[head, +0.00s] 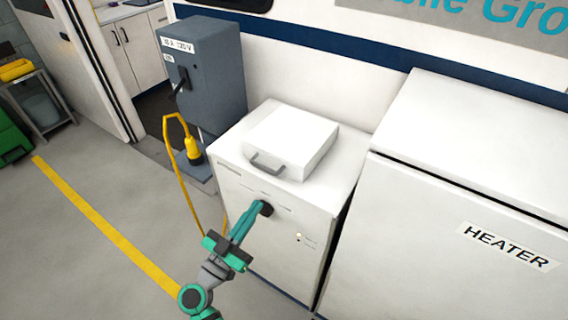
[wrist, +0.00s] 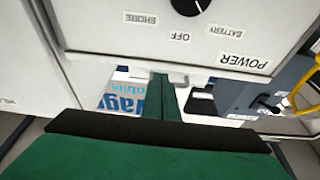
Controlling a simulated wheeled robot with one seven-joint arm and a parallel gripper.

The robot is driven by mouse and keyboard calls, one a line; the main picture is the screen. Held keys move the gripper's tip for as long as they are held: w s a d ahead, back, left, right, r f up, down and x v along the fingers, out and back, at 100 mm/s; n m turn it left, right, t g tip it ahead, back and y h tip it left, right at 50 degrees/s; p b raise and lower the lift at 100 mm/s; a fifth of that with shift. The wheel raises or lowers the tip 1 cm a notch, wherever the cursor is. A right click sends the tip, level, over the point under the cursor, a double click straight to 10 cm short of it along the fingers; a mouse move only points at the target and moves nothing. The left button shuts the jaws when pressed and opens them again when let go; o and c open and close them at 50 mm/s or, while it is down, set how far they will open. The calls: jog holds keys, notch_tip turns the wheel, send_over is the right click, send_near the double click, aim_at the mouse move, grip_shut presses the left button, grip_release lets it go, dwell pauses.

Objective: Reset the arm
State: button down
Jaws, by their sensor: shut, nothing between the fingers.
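My gripper (head: 258,210) has teal fingers, held together with nothing between them. In the head view its tip overlaps a black rotary knob (head: 267,208) on the front of a white cabinet (head: 275,235); I cannot tell from that view whether they touch. In the wrist view, which is upside down, the shut fingers (wrist: 166,80) appear apart from the knob (wrist: 190,5). The panel around the knob reads POWER, BATTERY, OFF and SHORE. The knob's pointer mark is too small to read with certainty.
A white box with a grey handle (head: 268,162) tops the cabinet. A large unit labelled HEATER (head: 480,210) stands close on the right. A grey power box (head: 222,75) with a yellow cable (head: 172,155) stands at left. Open floor (head: 80,250) lies left.

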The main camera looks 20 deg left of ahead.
jog(key=s+d+f+n+g+y, duration=0.3)
jog(key=s+d+f, duration=0.1)
jog(key=d+f, duration=0.5)
jog(key=s+d+f+n+g+y, duration=0.4)
jog(key=d+f, duration=0.3)
jog(key=f, duration=0.4)
jog(key=s+d+r+m, duration=0.1)
jog(key=s+d+r, duration=0.1)
jog(key=s, duration=0.5)
jog(key=s+d+r+m+t+h, duration=0.1)
jog(key=s+d+r, duration=0.2)
jog(key=s+r, duration=0.2)
jog(key=s+d+r+m+h, duration=0.1)
jog(key=s+d+r+m, duration=0.1)
jog(key=s, duration=0.7)
jog(key=shift+d+r+t, duration=0.3)
jog(key=shift+d+r, duration=0.2)
jog(key=shift+r, duration=0.2)
jog(key=shift+w, duration=0.15)
